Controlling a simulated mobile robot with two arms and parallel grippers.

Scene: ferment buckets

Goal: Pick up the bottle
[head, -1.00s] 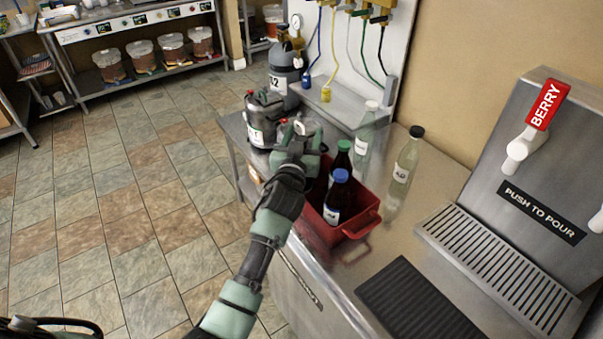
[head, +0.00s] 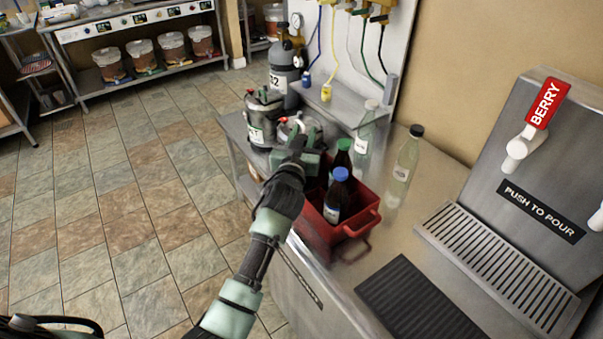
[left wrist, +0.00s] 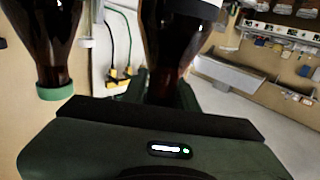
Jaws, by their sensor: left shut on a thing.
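A red crate (head: 361,222) on the steel counter holds dark bottles. One has a green cap and dark glass (head: 343,152); another has a blue cap and a white label (head: 337,200). My left gripper (head: 303,147) is at the crate's far left side, beside these two. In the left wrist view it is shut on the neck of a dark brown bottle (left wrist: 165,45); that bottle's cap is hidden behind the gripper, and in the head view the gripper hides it. A green-capped bottle (left wrist: 55,45) shows beside it, apart from the gripper. My right gripper is not in view.
Clear bottles, one black-capped (head: 406,160) and one pale-capped (head: 365,130), stand behind the crate. A metal canister (head: 263,117) stands beyond my gripper. A black ribbed mat (head: 415,300) lies in front, and a dispenser (head: 530,180) stands at right.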

